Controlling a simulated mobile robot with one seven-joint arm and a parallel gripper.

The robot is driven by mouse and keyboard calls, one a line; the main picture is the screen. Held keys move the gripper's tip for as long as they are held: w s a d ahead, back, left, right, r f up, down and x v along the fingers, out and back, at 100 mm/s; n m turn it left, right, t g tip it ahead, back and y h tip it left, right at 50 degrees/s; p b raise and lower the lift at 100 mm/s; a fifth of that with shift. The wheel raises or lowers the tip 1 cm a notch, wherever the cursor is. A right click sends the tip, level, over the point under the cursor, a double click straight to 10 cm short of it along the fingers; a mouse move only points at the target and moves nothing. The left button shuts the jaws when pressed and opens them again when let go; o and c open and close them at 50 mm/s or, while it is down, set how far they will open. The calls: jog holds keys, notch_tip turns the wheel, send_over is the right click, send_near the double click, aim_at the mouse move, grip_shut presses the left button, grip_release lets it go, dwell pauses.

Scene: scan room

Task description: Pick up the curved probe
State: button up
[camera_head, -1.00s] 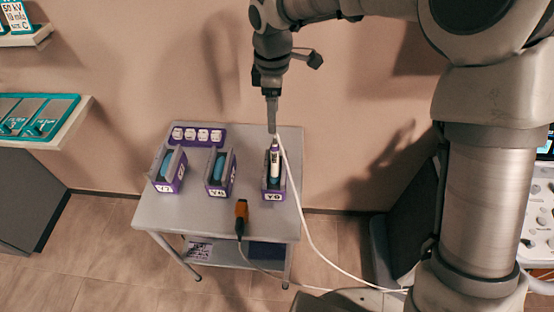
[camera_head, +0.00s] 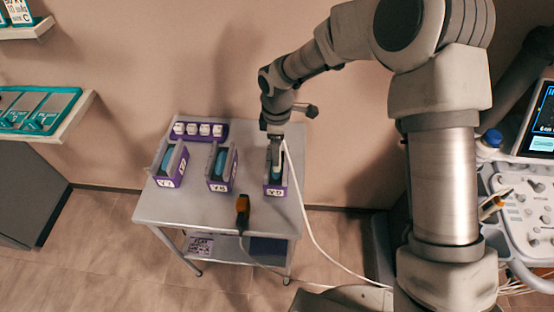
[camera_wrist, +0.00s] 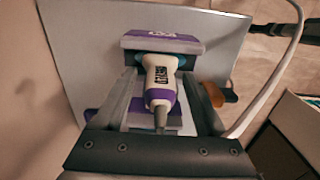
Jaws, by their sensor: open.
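A white probe (camera_wrist: 160,72) with a purple band and dark lettering stands in the right-hand purple and grey holder (camera_head: 275,189) on the grey cart. Its lettering is too small to read, so I cannot confirm that it is the curved one. My gripper (camera_head: 275,158) points down over this holder and hides most of the probe in the head view. In the wrist view the probe lies between my two open fingers, with no clear grip on it.
Two similar holders, the middle one (camera_head: 221,170) and the left one (camera_head: 171,166), stand on the cart (camera_head: 205,225). An orange-handled item (camera_head: 242,207) lies at the front edge. A white cable (camera_head: 308,225) hangs at the right. The ultrasound console (camera_head: 528,205) stands far right.

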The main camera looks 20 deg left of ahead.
jog(key=shift+f, duration=0.3)
grip_shut()
jog(key=shift+r, duration=0.1)
dwell(1.1)
